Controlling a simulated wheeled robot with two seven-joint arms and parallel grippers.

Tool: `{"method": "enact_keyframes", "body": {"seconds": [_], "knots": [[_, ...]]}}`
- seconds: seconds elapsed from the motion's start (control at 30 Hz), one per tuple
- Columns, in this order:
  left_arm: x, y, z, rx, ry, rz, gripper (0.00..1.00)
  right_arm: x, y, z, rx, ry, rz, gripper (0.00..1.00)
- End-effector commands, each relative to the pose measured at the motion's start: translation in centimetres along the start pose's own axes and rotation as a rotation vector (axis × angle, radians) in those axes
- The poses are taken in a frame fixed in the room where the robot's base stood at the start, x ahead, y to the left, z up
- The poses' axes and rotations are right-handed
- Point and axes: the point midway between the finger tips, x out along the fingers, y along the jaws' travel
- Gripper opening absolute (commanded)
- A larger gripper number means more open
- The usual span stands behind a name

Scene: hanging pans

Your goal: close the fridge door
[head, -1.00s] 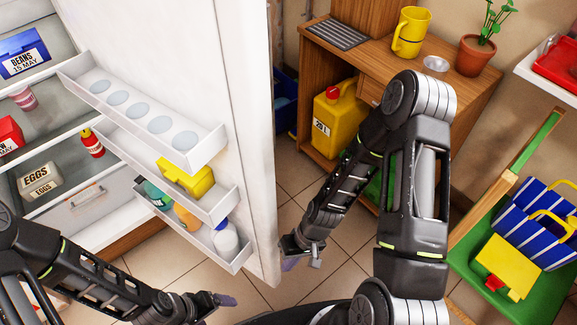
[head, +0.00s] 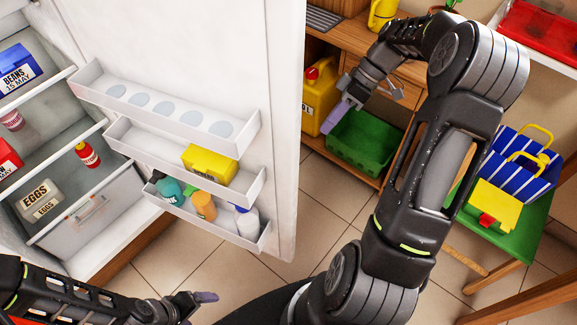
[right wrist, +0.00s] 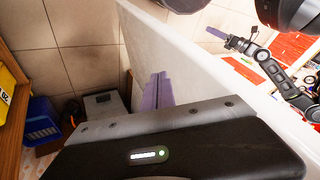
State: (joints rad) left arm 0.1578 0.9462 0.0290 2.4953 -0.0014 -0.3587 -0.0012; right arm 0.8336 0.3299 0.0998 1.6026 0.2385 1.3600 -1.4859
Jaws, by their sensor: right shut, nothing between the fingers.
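The white fridge door (head: 215,45) stands wide open, its inner side with racks facing me. The fridge interior (head: 95,150) shows at the left with its shelves. My right gripper (head: 345,116) is to the right of the door's free edge in the head view, shut and empty. In the right wrist view its purple fingers (right wrist: 157,92) lie together beside the door (right wrist: 190,75), on its outer side; contact cannot be told. My left gripper (head: 203,297) is low in front of the door racks, apart from them; its jaw opening is unclear.
The door racks hold a yellow box (head: 209,164) and several bottles. A wooden cabinet with a yellow canister (head: 317,95) and green crate (head: 365,143) stands behind my right arm. A green stool (head: 520,225) holds a striped basket. Tiled floor (head: 320,195) is clear below the door.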

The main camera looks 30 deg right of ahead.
Motion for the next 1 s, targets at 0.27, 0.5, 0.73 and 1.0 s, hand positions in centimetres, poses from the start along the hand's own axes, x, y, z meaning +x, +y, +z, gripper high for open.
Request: {"method": "enact_keyframes", "body": {"seconds": [0.27, 0.5, 0.73, 1.0], "knots": [[0.0, 0.0, 0.0, -0.001, -0.001, 0.0, 0.85, 0.3, 0.0, 0.0, 0.001, -0.001, -0.001, 0.0], [-0.1, 0.0, 0.0, -0.001, 0.0, -0.001, 0.85, 2.6, -0.1, 0.0, 0.002, -0.001, -0.005, 0.0], [-0.2, 0.1, 0.0, -0.001, 0.0, -0.001, 0.85, 6.9, -0.1, 0.0, 0.002, -0.002, -0.006, 0.0], [-0.8, 0.3, 0.0, -0.001, 0.0, 0.0, 0.85, 10.9, -1.7, -0.1, 0.002, -0.002, -0.001, 0.0]]}}
